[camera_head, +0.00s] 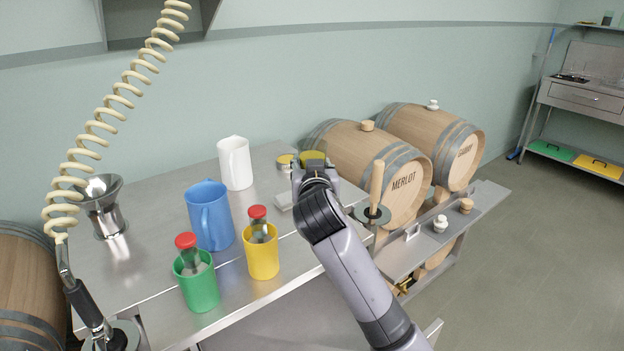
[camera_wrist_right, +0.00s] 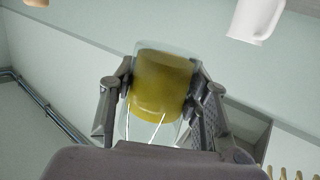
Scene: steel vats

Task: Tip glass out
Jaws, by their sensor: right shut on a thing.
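My right gripper (camera_head: 314,166) is over the back right part of the steel table. It is shut on a clear glass with yellow contents (camera_head: 312,156). In the right wrist view the glass (camera_wrist_right: 162,88) sits between both fingers (camera_wrist_right: 160,92), with a yellow mass inside and clear glass at both ends. The head view shows only a yellow patch of it behind the gripper, so its tilt is hard to tell. My left gripper is in neither view.
A Merlot barrel (camera_head: 366,165) stands close behind the gripper.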

